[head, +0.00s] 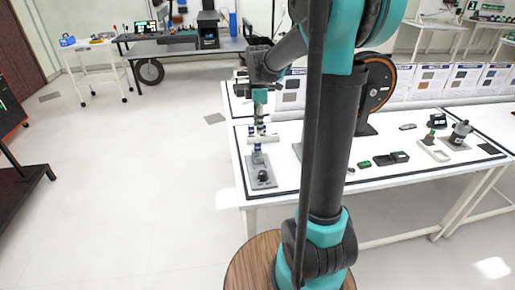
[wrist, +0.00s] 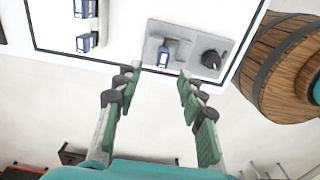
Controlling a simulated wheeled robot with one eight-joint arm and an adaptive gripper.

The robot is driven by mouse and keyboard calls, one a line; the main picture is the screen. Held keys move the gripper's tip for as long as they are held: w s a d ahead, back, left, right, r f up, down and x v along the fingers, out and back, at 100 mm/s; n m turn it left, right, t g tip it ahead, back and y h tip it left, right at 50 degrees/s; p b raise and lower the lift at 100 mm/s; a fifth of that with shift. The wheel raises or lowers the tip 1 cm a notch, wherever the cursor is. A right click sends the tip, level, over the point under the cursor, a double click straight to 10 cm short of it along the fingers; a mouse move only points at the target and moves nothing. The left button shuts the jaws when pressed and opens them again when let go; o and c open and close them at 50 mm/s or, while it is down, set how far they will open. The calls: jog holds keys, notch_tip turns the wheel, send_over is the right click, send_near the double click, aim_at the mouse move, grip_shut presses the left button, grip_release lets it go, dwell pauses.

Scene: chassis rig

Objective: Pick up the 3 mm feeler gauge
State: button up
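In the wrist view a small blue-labelled piece (wrist: 162,53) sits on a grey plate (wrist: 188,52) near the table edge. Two more blue-and-white pieces, an upper one (wrist: 84,8) and a lower one (wrist: 86,42), are on the white table to the left. They may be feeler gauges, but I cannot read any size marking. My gripper (wrist: 158,76) is open and empty, its fingertips on either side of the line to the plate. In the head view my gripper (head: 262,131) hangs above the table's left end, over the blue pieces and the grey plate (head: 258,183).
A black knob (wrist: 211,59) stands on the plate, beside the blue-labelled piece. The white table (head: 320,180) holds a dark reel (head: 377,85), small dark boxes (head: 391,158) and a grey device (head: 460,133) to the right.

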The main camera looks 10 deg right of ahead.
aim_at(258, 142)
notch_tip(258, 142, down, 4)
jog(key=shift+f, duration=0.25)
jog(key=shift+s+a+f, duration=0.1)
jog(key=shift+s+f, duration=0.05)
jog(key=shift+f, duration=1.2)
jog(key=shift+s+a+f, duration=0.1)
jog(key=shift+s+f, duration=0.05)
jog(key=shift+f, duration=1.15)
grip_shut()
